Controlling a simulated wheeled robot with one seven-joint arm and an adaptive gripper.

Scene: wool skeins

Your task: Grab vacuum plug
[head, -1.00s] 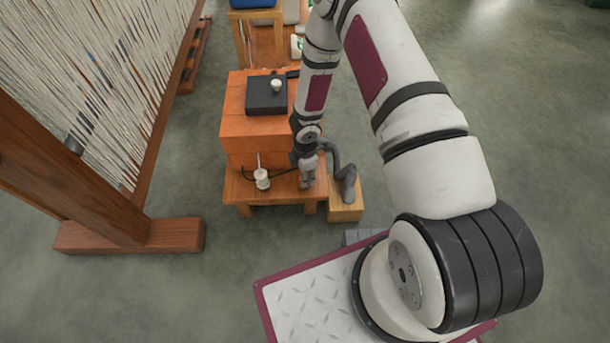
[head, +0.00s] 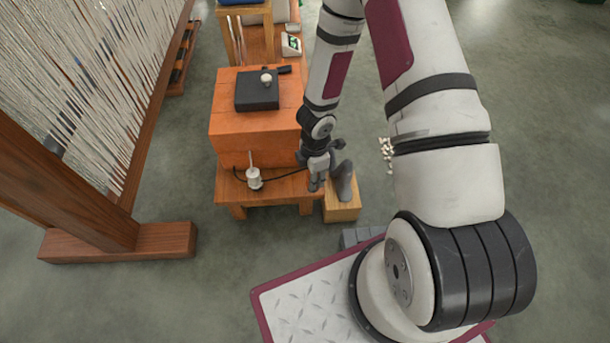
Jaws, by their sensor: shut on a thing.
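My gripper (head: 317,184) hangs at the right end of the low wooden table (head: 285,188), fingers down and shut. A thin dark cord (head: 285,177) runs across the table to its fingers. The vacuum plug at the cord's end is mostly hidden by the fingers; its shape is too small to make out. A white cup-like thing (head: 254,178) with an upright stick stands on the table near the cord's other end. A grey curved thing (head: 343,181) stands just right of my gripper, on a small wooden block (head: 342,211).
A large orange box (head: 255,135) stands behind the cord and carries a black box (head: 257,92) with a white knob. A wooden loom frame (head: 60,165) with hanging threads fills the left. Open floor lies to the right.

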